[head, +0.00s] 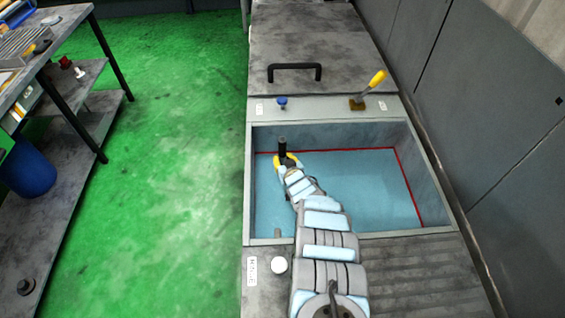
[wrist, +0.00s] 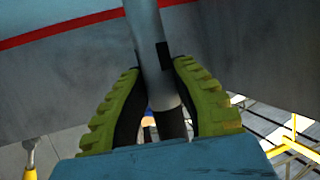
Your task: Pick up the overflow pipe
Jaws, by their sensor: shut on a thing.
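The overflow pipe (head: 282,145) is a slim upright tube near the back left corner of the tank. Its dark upper end stands above my gripper in the head view. My gripper (head: 287,161) is at the pipe, inside the tank opening. In the wrist view the pipe (wrist: 149,45) is grey with a dark patch and runs between the two yellow-green fingers of my gripper (wrist: 158,76), which are shut on it. The pipe's lower end is hidden in the head view.
The tank (head: 340,128) has grey walls, a blue interior and a red line around it. A blue knob (head: 282,102) and a yellow-handled lever (head: 376,80) stand on the back ledge. A black handle (head: 294,66) is behind them. A workbench (head: 60,42) stands left across clear green floor.

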